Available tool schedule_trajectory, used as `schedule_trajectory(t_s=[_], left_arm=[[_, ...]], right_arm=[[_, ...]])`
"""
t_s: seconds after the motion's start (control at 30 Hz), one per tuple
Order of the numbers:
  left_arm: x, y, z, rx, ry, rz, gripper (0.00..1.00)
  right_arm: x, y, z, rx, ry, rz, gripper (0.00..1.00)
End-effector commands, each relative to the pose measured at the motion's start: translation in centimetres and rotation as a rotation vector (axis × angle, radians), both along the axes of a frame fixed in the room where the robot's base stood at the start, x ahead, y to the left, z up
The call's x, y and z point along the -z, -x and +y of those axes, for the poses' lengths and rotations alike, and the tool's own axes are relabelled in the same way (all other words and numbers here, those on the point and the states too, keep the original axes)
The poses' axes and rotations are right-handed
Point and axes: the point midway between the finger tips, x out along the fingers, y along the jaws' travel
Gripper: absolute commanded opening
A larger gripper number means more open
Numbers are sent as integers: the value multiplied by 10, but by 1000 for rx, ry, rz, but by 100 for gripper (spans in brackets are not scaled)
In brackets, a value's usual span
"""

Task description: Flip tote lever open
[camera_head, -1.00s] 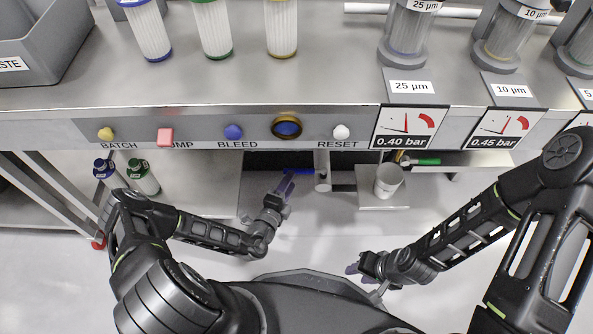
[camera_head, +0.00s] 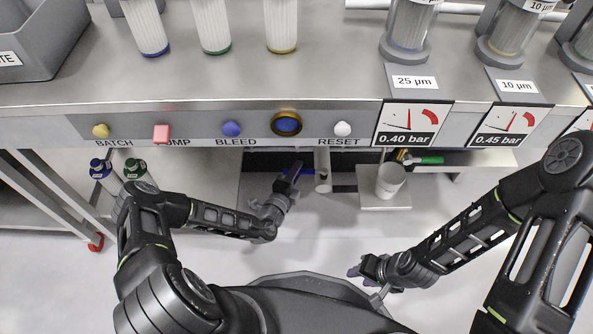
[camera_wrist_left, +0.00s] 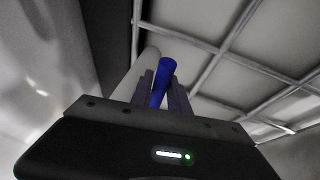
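A blue lever (camera_head: 299,172) shows under the bench front, beside a grey vertical pipe. My left gripper (camera_head: 289,172) reaches under the bench edge and overlaps the lever's left end. In the left wrist view, the blue lever (camera_wrist_left: 164,74) stands between the two purple-grey fingers of my left gripper (camera_wrist_left: 160,92). The fingers lie close on either side of it, and I cannot tell whether they press on it. My right gripper (camera_head: 361,267) is low over the floor, away from the lever, with its fingers too small to judge.
The bench front edge (camera_head: 200,103) overhangs the lever, with several buttons and pressure gauges on its panel. A white cup (camera_head: 390,181) stands on a low shelf right of the pipe (camera_head: 322,170). Two small bottles (camera_head: 135,171) stand at the left.

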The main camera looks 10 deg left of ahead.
Motion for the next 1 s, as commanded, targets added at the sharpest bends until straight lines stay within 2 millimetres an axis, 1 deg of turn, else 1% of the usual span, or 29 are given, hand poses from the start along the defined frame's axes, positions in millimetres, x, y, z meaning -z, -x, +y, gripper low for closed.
schedule_trajectory(t_s=[0.03,0.23,1.0], left_arm=[[0,0,0,0,0,0,16],[0,0,0,0,0,0,0],[0,0,0,0,0,1,0]], right_arm=[[0,0,0,0,0,0,36],[0,0,0,0,0,0,36],[0,0,0,0,0,0,36]])
